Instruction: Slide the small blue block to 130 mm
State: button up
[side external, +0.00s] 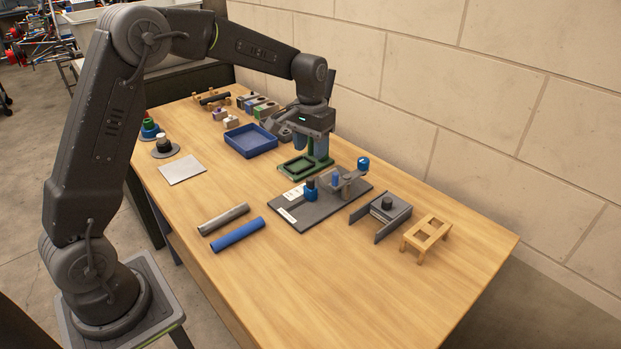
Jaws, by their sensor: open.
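A small blue block (310,194) with a dark top sits on a dark grey board (319,216) near the middle of the table. Pale label strips lie on the board near the block, but their marks are too small to read. My gripper (309,152) points down over a green frame (304,166), behind the board. It is open, apart from the small blue block, and I see nothing between its fingers.
A blue tray (250,141) lies left of my gripper. A grey tube (223,219) and a blue tube (238,235) lie in front. A grey slide fixture (381,213) and a wooden stand (426,235) are at the right. The table's front right is clear.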

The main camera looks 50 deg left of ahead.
aim_at(310, 179)
notch_tip(310, 179, down, 10)
jog(key=shift+r, duration=0.25)
grip_shut()
dwell(0.5)
